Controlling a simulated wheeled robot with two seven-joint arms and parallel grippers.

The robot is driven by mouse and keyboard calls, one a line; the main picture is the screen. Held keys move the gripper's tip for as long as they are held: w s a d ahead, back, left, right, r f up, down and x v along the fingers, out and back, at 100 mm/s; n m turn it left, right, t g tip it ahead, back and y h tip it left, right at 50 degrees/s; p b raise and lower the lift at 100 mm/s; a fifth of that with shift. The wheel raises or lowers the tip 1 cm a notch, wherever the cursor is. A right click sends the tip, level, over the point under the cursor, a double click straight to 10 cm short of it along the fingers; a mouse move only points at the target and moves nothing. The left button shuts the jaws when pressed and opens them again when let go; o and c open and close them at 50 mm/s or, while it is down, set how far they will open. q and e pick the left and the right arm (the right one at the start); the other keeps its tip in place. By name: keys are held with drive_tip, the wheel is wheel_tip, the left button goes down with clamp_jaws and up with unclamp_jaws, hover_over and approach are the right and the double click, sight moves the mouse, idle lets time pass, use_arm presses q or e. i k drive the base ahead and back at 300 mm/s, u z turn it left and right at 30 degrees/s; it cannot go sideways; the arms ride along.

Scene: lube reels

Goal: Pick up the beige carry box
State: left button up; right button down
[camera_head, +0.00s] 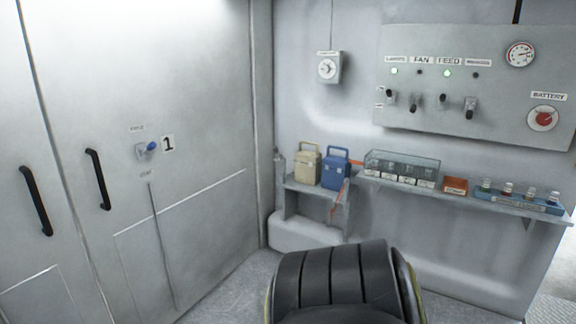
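The beige carry box (306,166) stands upright on a small grey shelf at the back, near the corner, in the head view. It has a handle on top and a small label on its front. A blue carry box (337,170) stands close on its right. Neither of my grippers shows in this view.
A wall ledge (450,196) right of the boxes holds a clear case (402,169), a small orange-red box (455,186) and a blue tray (518,203) of jars. A control panel (470,85) hangs above. Cabinet doors (150,230) fill the left. A dark ribbed thing (335,280) blocks the lower middle.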

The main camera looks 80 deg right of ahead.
sight(308, 164)
drive_tip(key=z, duration=2.5)
drive_tip(key=i, duration=0.65)
drive_tip(key=u, duration=0.5)
drive_tip(key=i, duration=2.15)
drive_tip(key=z, duration=0.55)
